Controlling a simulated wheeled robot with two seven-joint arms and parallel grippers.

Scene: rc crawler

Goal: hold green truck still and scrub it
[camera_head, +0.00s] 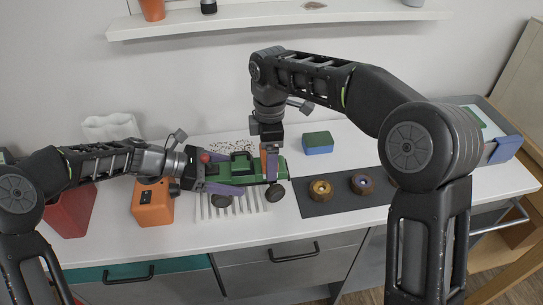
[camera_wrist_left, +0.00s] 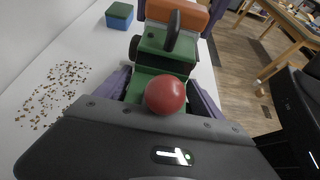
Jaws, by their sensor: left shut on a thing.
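The green truck (camera_head: 232,170) sits on the counter over a white slatted rack (camera_head: 258,203), with dark wheels at its near side. My left gripper (camera_head: 226,188) is shut on it from the left, its purple fingers along both sides. The left wrist view shows the truck (camera_wrist_left: 162,58) between these fingers, with a red ball (camera_wrist_left: 165,95) at its near end. My right gripper (camera_head: 268,150) points down at the truck's right end, shut on an orange, pale-bottomed block, seemingly a brush (camera_wrist_left: 180,14). I cannot tell whether the block touches the truck.
A green-and-blue sponge (camera_head: 318,145) lies behind a dark mat (camera_head: 340,203) with two wheels. Brown crumbs (camera_wrist_left: 52,92) lie behind the truck. An orange box (camera_head: 152,204) and red bin (camera_head: 70,208) stand left. A blue-grey tray (camera_head: 507,148) is at right.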

